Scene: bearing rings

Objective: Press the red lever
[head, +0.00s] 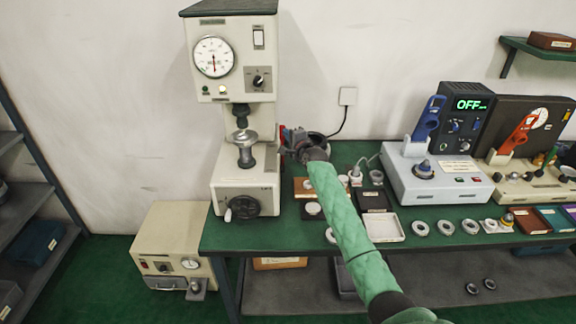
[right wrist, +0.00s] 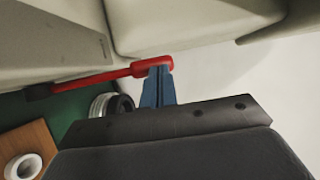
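The red lever (right wrist: 98,78) runs along the side of the cream hardness tester (head: 232,180). In the right wrist view it is a thin red bar with a thicker rounded end and a dark part at its far left. In the head view only a small red bit shows beside the tester, mostly hidden by my right gripper (head: 291,146). In the right wrist view the blue fingers of my right gripper (right wrist: 158,72) are together, with their tips at the lever's rounded end. They overlap it in the picture; I cannot tell whether they touch. My left gripper is out of view.
Below the gripper lie a wooden block (right wrist: 30,150) with a white ring and a stack of metal rings (right wrist: 112,106). The green bench holds a white tray (head: 386,228), loose rings and a blue-levered device (head: 436,180) further right. The wall is behind.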

